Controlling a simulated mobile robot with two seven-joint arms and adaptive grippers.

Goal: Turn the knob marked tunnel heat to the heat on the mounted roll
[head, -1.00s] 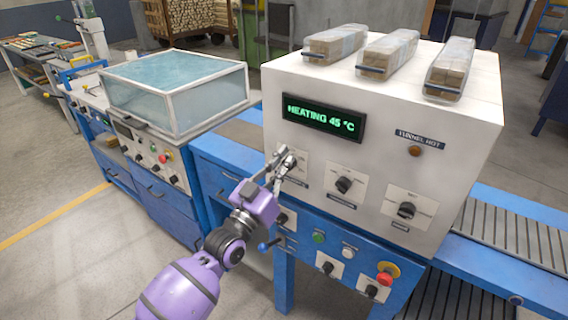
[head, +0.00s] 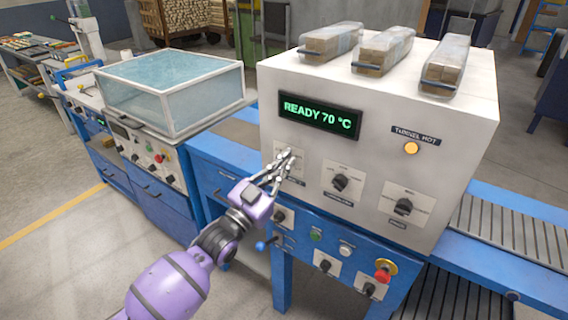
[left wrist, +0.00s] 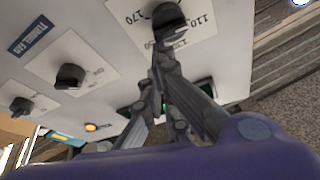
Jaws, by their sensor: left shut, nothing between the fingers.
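The shrink tunnel's white housing (head: 375,130) carries a row of three black knobs. The left knob is behind my left gripper (head: 287,160) in the head view. In the left wrist view this knob (left wrist: 168,16) stands on a plate with 110, 130, 150 and 170 marks; its pointer setting is unclear. My left gripper (left wrist: 160,72) is shut and empty, its tips close by the knob; contact is unclear. The display (head: 320,116) reads READY 70 °C. The amber TUNNEL HOT lamp (head: 411,148) is lit. I cannot make out the mounted roll. My right gripper is out of view.
The middle knob (head: 341,182) and right knob (head: 403,206) are beside the left one. Below is a blue panel with buttons and a red stop button (head: 383,270). Three wrapped packs, one a left pack (head: 330,43), lie on top. A clear-covered sealer (head: 170,95) stands left.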

